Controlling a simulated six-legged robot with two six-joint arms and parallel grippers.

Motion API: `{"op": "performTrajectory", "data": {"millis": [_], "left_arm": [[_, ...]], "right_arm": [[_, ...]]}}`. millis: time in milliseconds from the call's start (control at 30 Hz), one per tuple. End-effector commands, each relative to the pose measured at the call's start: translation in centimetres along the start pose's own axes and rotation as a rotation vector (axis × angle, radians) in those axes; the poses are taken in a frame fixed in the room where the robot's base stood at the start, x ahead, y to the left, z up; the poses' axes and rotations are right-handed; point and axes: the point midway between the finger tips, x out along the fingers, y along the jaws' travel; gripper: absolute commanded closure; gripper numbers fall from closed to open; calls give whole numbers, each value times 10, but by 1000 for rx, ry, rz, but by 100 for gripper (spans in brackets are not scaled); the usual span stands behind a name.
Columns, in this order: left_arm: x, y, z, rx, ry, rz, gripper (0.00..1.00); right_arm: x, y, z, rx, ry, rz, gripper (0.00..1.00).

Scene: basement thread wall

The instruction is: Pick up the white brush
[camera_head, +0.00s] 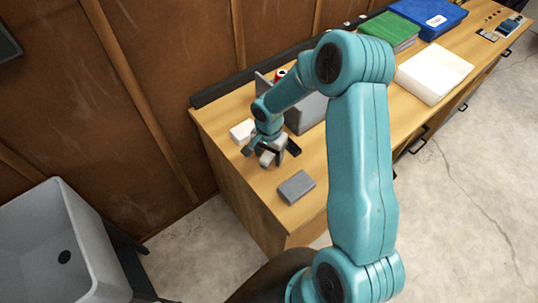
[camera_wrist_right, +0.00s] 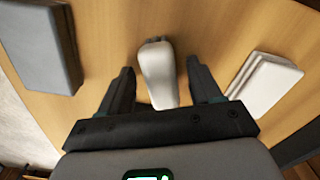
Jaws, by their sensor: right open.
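The white brush (camera_wrist_right: 158,72) is a pale, rounded, elongated thing lying on the wooden worktop. In the wrist view it lies between the two dark fingers of my right gripper (camera_wrist_right: 160,66), with a gap on each side. Its near end is hidden behind the gripper body. In the head view my right gripper (camera_head: 271,153) points down over the left end of the worktop, open, with the pale brush (camera_head: 267,158) showing small at its fingers. My left gripper is not in view.
A grey block (camera_head: 297,186) and a white layered block (camera_head: 242,131) lie either side of the gripper on the worktop (camera_head: 230,108). A grey bin (camera_head: 306,113) stands behind. A white tray (camera_head: 433,72), green binder (camera_head: 388,30) and blue binder (camera_head: 428,15) are farther right.

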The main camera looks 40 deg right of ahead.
Motion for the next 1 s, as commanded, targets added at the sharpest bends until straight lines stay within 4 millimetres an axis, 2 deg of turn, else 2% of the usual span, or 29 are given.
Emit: {"op": "performTrajectory", "data": {"millis": [100, 267, 367, 667, 867, 1000], "left_arm": [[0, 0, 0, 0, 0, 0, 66], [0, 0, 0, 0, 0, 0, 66], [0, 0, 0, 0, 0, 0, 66], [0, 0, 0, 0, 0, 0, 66], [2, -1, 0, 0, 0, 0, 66], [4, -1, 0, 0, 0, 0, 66]], "right_arm": [[0, 0, 0, 0, 0, 0, 36], [0, 0, 0, 0, 0, 0, 88], [0, 0, 0, 0, 0, 0, 97], [-5, 0, 0, 0, 1, 0, 97], [-30, -1, 0, -1, 4, -4, 97], [-59, -1, 0, 0, 4, -5, 97]]}}
